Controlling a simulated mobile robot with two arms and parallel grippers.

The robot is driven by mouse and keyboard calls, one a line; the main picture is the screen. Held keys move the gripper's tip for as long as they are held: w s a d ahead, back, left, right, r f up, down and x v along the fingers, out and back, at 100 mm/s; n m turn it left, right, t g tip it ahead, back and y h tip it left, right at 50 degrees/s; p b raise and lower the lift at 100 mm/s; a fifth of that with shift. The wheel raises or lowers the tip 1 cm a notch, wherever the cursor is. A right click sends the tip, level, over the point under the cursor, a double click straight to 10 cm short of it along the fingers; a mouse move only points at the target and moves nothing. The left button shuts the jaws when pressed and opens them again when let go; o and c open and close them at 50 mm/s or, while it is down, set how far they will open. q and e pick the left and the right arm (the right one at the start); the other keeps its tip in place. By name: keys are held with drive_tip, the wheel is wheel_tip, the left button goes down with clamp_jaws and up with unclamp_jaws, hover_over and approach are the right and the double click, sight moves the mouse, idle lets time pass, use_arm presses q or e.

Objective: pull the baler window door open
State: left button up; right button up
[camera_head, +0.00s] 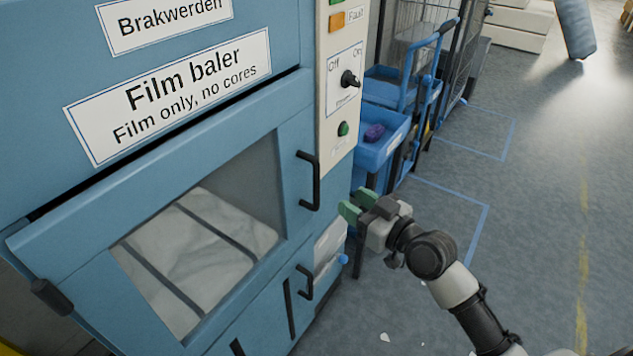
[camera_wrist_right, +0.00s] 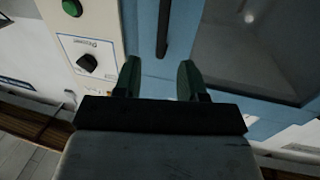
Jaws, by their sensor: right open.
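The baler window door (camera_head: 292,160) is a blue panel with a large window (camera_head: 200,240) on the front of the blue baler. Its handle side looks flush with the frame, so it appears shut. Its black upright bar handle (camera_head: 316,181) is at the right edge; the handle also shows at the top of the right wrist view (camera_wrist_right: 163,28). My right gripper (camera_head: 352,203) is open and empty, to the right of the handle and apart from it. In the wrist view its green fingers (camera_wrist_right: 160,78) point toward the handle. My left gripper is out of view.
A pale control panel (camera_head: 343,95) with a knob and green button stands right of the door. A lower door has its own black handle (camera_head: 305,282). A blue cart with bins (camera_head: 380,150) stands behind my right gripper. Floor at the right is mostly clear.

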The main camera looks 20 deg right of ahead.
sight(319, 178)
drive_tip(key=x, duration=0.7)
drive_tip(key=r+p+x, duration=0.1)
drive_tip(key=x, duration=0.2)
drive_tip(key=shift+w+a, duration=0.25)
drive_tip(key=shift+a, duration=0.05)
clamp_jaws()
